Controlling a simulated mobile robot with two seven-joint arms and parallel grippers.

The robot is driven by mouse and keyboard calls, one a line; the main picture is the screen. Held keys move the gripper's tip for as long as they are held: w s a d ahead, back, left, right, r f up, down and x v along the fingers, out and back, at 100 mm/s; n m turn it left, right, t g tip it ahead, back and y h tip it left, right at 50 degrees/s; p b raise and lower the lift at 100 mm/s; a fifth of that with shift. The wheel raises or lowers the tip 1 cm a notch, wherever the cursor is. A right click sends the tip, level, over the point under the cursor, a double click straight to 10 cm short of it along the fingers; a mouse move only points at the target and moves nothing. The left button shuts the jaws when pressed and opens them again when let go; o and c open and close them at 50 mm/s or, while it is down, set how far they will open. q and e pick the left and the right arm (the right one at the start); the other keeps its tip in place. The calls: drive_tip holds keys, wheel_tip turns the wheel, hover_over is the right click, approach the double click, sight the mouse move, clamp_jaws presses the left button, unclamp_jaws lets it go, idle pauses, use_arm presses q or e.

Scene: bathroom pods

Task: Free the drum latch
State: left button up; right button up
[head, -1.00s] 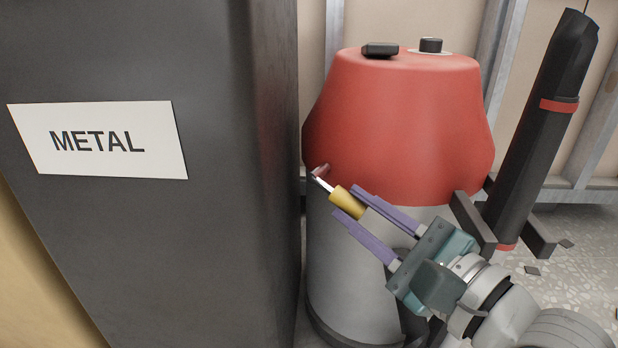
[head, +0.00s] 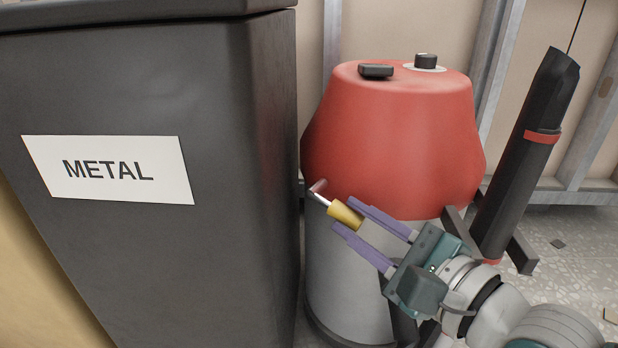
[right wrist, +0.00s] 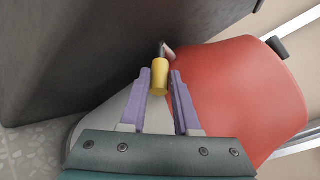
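The drum (head: 395,140) stands upright with a red upper part and a grey lower body. A small dull-red latch piece (head: 318,186) sits at its left side, close to the dark bin. A thin metal rod runs from that piece to a yellow handle (head: 344,214). My right gripper (head: 345,215) has its purple fingertips on either side of the handle and looks shut on it. In the right wrist view the yellow handle (right wrist: 160,76) lies between the fingertips, with the drum (right wrist: 240,90) on the right. How the latch is fixed is too small to tell. My left gripper is out of view.
A dark bin with a METAL label (head: 108,170) fills the left, leaving a narrow gap beside the drum. A black cylinder with red bands (head: 525,150) leans at the drum's right. Tiled floor (head: 575,250) shows at the right.

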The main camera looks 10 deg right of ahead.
drive_tip(key=o, duration=0.4)
drive_tip(key=shift+s+d+r+p, duration=0.1)
drive_tip(key=shift+s+d+p, duration=0.05)
drive_tip(key=shift+s+p, duration=0.25)
drive_tip(key=shift+p+v, duration=1.95)
drive_tip(key=shift+v, duration=2.55)
